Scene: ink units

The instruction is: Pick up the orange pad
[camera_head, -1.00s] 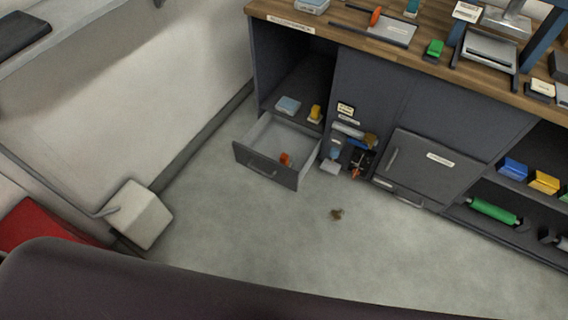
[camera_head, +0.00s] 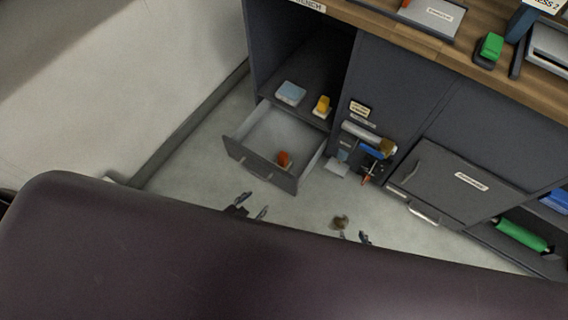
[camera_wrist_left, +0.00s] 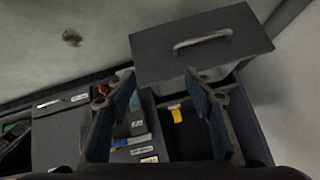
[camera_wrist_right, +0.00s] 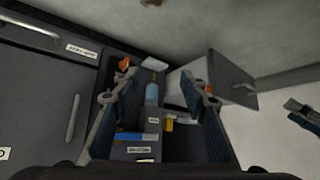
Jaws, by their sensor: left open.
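The orange pad (camera_head: 284,159) lies inside the open drawer (camera_head: 262,168), near its right end, in the head view. The pad is not visible in the left wrist view, where the drawer's front (camera_wrist_left: 200,45) faces me. My left gripper (camera_head: 251,206) is open and empty, in front of the drawer and apart from it. My right gripper (camera_head: 353,237) is further right, near the brown spot on the floor. Its fingers stand apart in the right wrist view (camera_wrist_right: 160,85), with nothing between them.
A light-blue block (camera_head: 291,93) and a yellow pad (camera_head: 322,106) sit on the open shelf above the drawer. Tools and small items (camera_head: 370,146) stick out right of the drawer. A closed grey cabinet door (camera_head: 458,180) is further right. The floor before the drawer looks clear.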

